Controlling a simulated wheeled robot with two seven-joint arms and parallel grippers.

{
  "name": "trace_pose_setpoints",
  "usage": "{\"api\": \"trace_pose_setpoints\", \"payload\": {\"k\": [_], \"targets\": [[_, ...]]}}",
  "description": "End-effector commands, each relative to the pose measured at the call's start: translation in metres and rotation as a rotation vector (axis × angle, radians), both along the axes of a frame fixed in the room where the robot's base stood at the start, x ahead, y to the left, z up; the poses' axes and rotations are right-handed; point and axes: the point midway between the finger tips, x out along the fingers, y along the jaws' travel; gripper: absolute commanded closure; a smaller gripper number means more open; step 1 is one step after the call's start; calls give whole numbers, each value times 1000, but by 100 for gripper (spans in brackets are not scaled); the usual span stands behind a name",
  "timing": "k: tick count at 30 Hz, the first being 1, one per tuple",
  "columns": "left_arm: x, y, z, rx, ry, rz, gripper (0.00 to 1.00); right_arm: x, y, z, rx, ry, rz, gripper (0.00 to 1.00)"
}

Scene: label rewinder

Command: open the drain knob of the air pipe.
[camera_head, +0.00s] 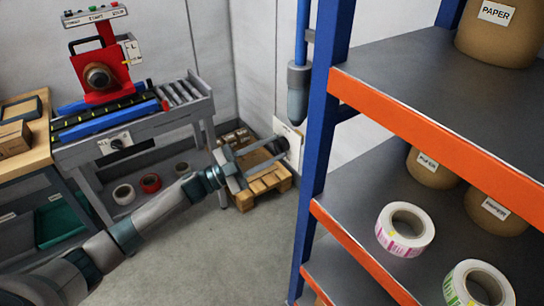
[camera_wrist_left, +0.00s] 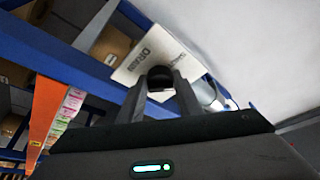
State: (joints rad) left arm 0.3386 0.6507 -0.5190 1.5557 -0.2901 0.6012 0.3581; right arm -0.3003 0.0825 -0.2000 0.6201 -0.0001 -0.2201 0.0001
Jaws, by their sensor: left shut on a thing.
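The blue air pipe (camera_head: 301,35) comes down the wall beside the blue shelf post and ends in a grey bowl (camera_head: 298,92). Below it is a white plate (camera_head: 294,146), partly hidden by the post. In the left wrist view the plate (camera_wrist_left: 149,53) carries lettering, tilted in the picture. The round black drain knob (camera_wrist_left: 160,77) stands in front of the plate, between my left gripper's fingertips. My left gripper (camera_head: 274,149) reaches the plate from the left and is shut on the knob. My right gripper is in neither view.
The blue-posted shelf (camera_head: 325,120) with orange edges stands close to the right, holding label rolls (camera_head: 405,229) and brown paper rolls. A wooden pallet (camera_head: 266,184) lies below my left gripper. The rewinder (camera_head: 100,75) stands at the left. The middle floor is clear.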

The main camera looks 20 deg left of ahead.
Motion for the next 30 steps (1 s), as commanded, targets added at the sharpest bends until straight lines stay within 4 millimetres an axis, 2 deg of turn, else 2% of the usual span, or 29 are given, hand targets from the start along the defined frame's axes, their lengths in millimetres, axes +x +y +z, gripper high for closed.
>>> {"api": "trace_pose_setpoints", "payload": {"k": [9,20,30], "targets": [[2,3,2,240,-186,-1,90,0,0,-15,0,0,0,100],[3,4,8,502,-390,-1,90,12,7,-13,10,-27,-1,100],[3,4,9,663,-516,-1,90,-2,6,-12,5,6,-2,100]]}}
